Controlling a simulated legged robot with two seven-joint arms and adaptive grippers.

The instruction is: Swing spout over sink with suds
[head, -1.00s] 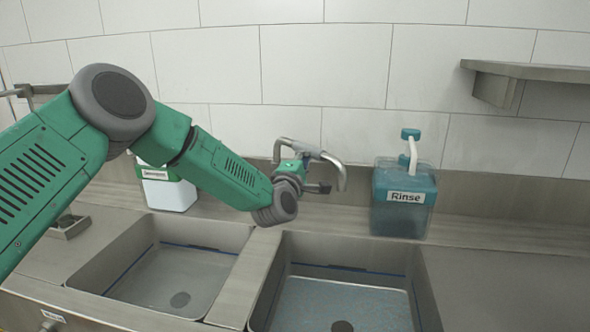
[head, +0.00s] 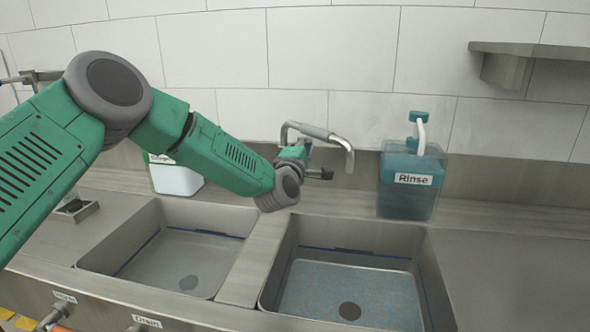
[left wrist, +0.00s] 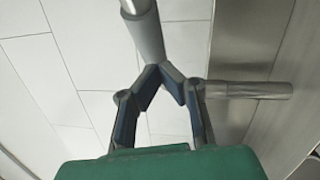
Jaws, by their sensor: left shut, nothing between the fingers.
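The metal spout (head: 322,133) arches over the back ledge, its downturned end above the back of the right sink (head: 350,295). That sink holds bluish, speckled water that looks like suds. The left sink (head: 180,265) has a plainer, clear-looking bottom. My left gripper (head: 326,174) is shut and empty, just under the spout's arch in the head view. In the left wrist view its fingertips (left wrist: 166,70) meet close to the grey spout pipe (left wrist: 146,35); I cannot tell whether they touch it. My right gripper is out of view.
A teal "Rinse" dispenser (head: 408,185) stands to the right of the spout. A white container (head: 176,179) stands behind the left sink, partly hidden by my arm. A metal shelf (head: 540,50) juts from the tiled wall. The right counter (head: 520,270) is clear.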

